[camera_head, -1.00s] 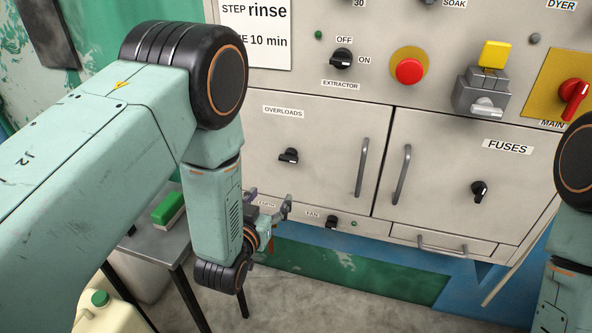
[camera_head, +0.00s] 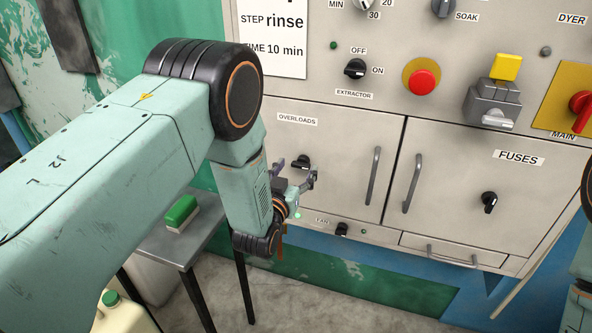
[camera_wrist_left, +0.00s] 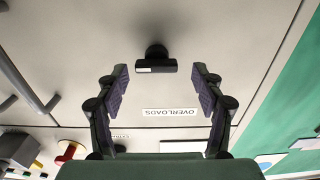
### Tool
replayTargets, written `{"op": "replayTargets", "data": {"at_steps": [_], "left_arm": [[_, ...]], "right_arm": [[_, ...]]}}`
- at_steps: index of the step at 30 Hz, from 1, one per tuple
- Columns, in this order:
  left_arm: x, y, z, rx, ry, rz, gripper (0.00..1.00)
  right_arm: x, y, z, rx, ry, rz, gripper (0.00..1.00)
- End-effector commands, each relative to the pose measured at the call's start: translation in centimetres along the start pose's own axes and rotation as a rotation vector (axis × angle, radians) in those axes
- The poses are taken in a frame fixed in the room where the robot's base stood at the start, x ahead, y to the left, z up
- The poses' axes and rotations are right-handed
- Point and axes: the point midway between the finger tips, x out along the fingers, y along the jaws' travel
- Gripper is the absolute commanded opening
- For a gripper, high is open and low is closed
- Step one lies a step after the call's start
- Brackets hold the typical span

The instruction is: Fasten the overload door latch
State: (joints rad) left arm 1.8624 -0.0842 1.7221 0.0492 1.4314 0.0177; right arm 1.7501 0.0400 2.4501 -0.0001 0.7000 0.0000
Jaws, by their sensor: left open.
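The overload door (camera_head: 340,150), a grey panel labelled OVERLOADS, lies flush in the cabinet front. Its latch (camera_head: 302,161) is a black knob below the label, partly hidden by my left gripper. In the left wrist view the latch (camera_wrist_left: 156,65) is a short black bar lying crosswise, beyond and between the fingertips. My left gripper (camera_head: 295,172) is open and empty in front of the latch; its two fingers (camera_wrist_left: 160,78) stand on either side of the bar without visible contact. My right gripper is out of view.
The fuses door (camera_head: 455,190) with its own black knob (camera_head: 490,202) is at right. A vertical door handle (camera_head: 374,176) stands right of the latch. The fan knob (camera_head: 342,229) is below. A small table (camera_head: 160,246) carries a green-topped block (camera_head: 182,212).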

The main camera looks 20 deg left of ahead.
Motion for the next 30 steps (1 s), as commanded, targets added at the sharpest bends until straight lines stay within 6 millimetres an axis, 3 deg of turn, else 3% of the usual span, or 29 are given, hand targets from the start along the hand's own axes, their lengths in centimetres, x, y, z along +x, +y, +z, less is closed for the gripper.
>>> {"op": "replayTargets", "data": {"at_steps": [9,27,30], "left_arm": [[0.13,0.12,0.03,0.000,-0.001,0.002,0.68],[0.15,0.10,0.02,0.000,-0.001,0.002,0.17],[0.15,0.13,0.02,0.000,-0.001,0.003,0.14]], "right_arm": [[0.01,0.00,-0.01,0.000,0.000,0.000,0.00],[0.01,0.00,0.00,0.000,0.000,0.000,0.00],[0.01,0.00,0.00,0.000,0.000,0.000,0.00]]}}
